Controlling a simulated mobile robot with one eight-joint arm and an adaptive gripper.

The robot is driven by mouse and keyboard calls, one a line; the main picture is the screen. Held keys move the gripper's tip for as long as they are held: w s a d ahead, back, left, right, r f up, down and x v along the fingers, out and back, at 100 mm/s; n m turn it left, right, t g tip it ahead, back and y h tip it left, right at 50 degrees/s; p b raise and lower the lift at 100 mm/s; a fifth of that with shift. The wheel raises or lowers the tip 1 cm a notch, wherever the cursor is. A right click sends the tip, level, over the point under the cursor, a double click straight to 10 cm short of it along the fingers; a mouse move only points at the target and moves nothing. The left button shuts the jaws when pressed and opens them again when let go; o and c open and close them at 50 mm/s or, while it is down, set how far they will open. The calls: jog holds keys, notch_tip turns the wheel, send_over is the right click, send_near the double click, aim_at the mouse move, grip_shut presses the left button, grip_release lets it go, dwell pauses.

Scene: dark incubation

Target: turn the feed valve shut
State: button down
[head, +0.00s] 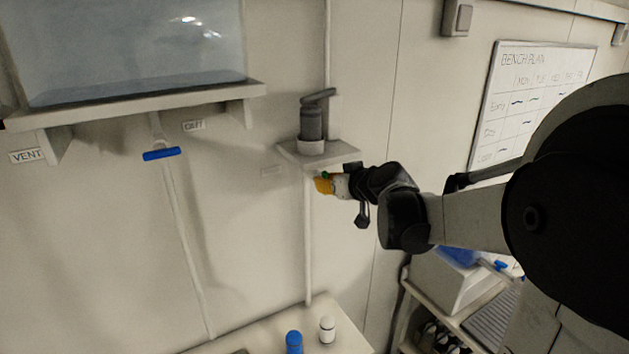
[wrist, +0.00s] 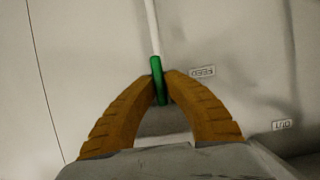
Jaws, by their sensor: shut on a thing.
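The feed valve has a green handle (wrist: 158,80) on a thin white pipe, beside a label (wrist: 203,72) that reads FEED, upside down in the wrist view. My gripper (wrist: 160,84) is shut on the green handle, with its orange fingers on both sides of it. In the wrist view the handle lies nearly in line with the pipe. In the head view my gripper (head: 322,183) is at the pipe just below a small shelf, and only a bit of green shows, so most of the handle is hidden there.
A blue-handled valve (head: 161,154) hangs left under a tank shelf, between VENT and OUT labels. A small shelf (head: 318,152) with a dark device juts out just above my gripper. A blue bottle (head: 294,343) and a white bottle (head: 327,329) stand on the bench below.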

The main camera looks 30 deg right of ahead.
jog(key=m+y+b, duration=0.1)
jog(key=m+b, duration=0.1)
jog(key=shift+d+f+m+y, duration=0.2)
jog(key=shift+m+y, duration=0.1)
jog(key=shift+y, duration=0.1)
jog(key=m+y+b, duration=0.2)
jog(key=m+b, duration=0.1)
jog(key=b, duration=0.1)
jog(key=shift+d+f+m+t+y, duration=0.1)
jog(key=shift+m+t+y, duration=0.2)
jog(key=shift+m, duration=0.1)
jog(key=m+t+y+b, duration=0.1)
jog(key=m+y+b, duration=0.1)
jog(key=m+b, duration=0.2)
jog(key=shift+f, duration=0.1)
jog(key=shift+m+t+y+b, duration=0.3)
jog(key=shift+m+t+b, duration=0.3)
jog(key=shift+m+b, duration=0.7)
jog(key=shift+m, duration=0.3)
jog(key=c, duration=1.5)
grip_release()
jog(key=shift+w, duration=0.1)
jog(key=shift+o, duration=0.2)
